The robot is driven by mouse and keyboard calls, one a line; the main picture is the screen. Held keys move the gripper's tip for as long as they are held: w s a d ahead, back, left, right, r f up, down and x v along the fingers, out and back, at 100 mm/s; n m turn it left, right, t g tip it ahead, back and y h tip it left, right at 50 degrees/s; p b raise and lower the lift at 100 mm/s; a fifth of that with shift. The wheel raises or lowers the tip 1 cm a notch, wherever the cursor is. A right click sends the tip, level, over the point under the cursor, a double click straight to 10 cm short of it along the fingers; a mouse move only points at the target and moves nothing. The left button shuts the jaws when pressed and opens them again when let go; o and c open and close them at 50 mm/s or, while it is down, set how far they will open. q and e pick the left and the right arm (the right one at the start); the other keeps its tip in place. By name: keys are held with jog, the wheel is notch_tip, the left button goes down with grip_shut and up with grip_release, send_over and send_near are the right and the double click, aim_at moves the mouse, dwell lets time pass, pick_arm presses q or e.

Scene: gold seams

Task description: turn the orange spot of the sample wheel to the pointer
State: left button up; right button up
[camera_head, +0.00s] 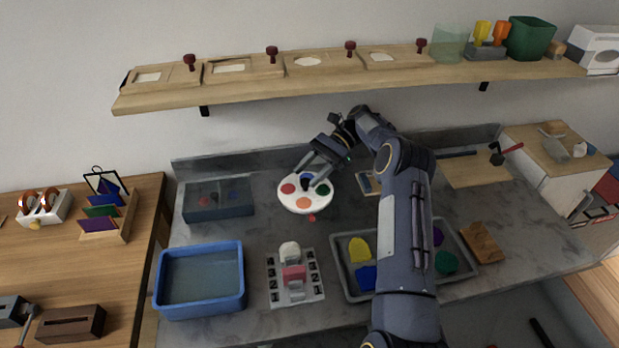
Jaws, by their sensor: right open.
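The sample wheel (294,207) is a white disc with coloured spots, lying on the grey counter. Its orange spot (303,203) is at the near side. A red spot (288,188) is at the left and a blue spot (307,177) at the far side, partly covered by my gripper. A small red piece (312,218), which looks like the pointer, shows at the near rim, slightly right of the orange spot. My right gripper (308,178) is open, its fingers over the far part of the wheel. I cannot tell whether they touch it. My left gripper is out of view.
A dark grey bin (217,212) stands left of the wheel, and a blue tub (200,316) nearer. A numbered board (312,291) and a grey tray (352,290) with coloured pieces lie in front. A wooden shelf (300,88) runs above.

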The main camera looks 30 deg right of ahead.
jog(key=s+a+r+b, duration=0.1)
jog(key=s+a+r, duration=0.6)
jog(key=s+r, duration=0.4)
jog(key=shift+s+a, duration=0.15)
jog(key=shift+s, duration=0.4)
